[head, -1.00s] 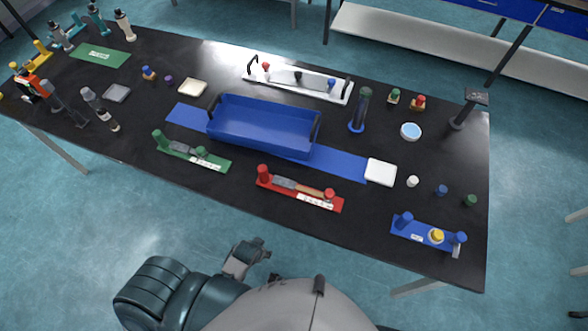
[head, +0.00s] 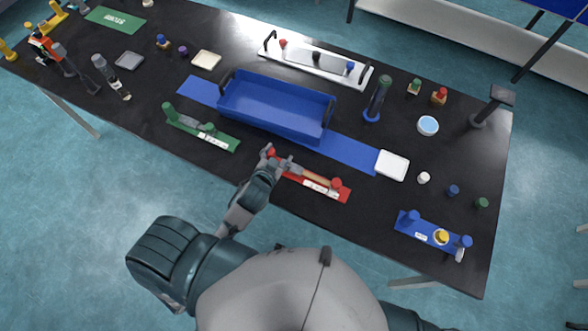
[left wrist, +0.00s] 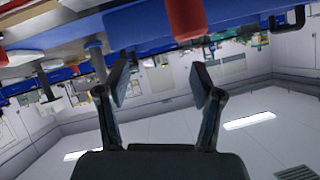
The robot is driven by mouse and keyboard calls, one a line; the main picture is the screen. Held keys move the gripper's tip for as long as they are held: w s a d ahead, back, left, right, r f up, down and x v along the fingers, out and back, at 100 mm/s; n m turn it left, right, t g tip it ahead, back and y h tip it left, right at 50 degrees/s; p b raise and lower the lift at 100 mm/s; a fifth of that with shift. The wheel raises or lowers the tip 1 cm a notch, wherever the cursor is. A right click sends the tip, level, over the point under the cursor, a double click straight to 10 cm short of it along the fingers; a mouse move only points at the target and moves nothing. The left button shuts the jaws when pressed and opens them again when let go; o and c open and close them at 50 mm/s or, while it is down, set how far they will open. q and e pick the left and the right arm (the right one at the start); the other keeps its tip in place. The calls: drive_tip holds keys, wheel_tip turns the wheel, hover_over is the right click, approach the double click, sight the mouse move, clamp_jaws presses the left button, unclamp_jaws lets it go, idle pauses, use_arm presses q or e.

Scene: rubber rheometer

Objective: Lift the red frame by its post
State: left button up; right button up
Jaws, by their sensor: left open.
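The red frame (head: 318,189) lies near the front edge of the black table, with a grey and tan piece and a white label on it. One short red post (head: 337,184) stands at its right end. The other post, at its left end, is mostly hidden by my left gripper (head: 268,160). In the left wrist view a red post (left wrist: 186,18) shows just beyond the fingertips, nearer the right finger. My left gripper (left wrist: 160,80) is open, with nothing between its fingers. My right gripper is not in view.
A blue tray (head: 274,119) stands on a blue mat (head: 352,155) behind the red frame. A green frame (head: 218,137) lies to its left, a blue frame (head: 432,234) to its right. A white dish (head: 392,165) stands behind at right.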

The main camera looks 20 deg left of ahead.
use_arm(q)
drive_tip(key=w+d+r+m+t+h, duration=0.2)
drive_tip(key=d+r+m+t+h, duration=0.15)
drive_tip(key=r, duration=0.45)
drive_tip(key=w+d+r+m+t+h, duration=0.2)
drive_tip(key=d+r+m+h, duration=0.2)
drive_tip(key=r, duration=0.4)
drive_tip(key=w+d+r+m+t+h, duration=0.2)
drive_tip(key=d+r+m+t+h, duration=0.15)
drive_tip(key=r, duration=0.35)
drive_tip(key=s+d+r+m+g+h, duration=0.2)
drive_tip(key=s+d+m+g+h, duration=0.15)
drive_tip(key=m+g+h, duration=0.35)
drive_tip(key=s+d+r+m+g+h, duration=0.2)
drive_tip(key=d+m+g+h, duration=0.3)
drive_tip(key=m, duration=0.4)
drive_tip(key=m+g+y, duration=0.7)
drive_tip(key=g+y, duration=0.2)
drive_tip(key=y, duration=1.3)
hover_over(271, 154)
drive_tip(key=w, duration=0.1)
wheel_tip(271, 154, down, 16)
drive_tip(key=f, duration=1.1)
drive_tip(key=shift+w+a+b, duration=0.1)
drive_tip(key=shift+a+b, duration=0.2)
drive_tip(key=shift+b, duration=0.1)
wheel_tip(271, 154, down, 6)
drive_tip(key=shift+a+r, duration=0.1)
drive_tip(key=shift+a, duration=0.05)
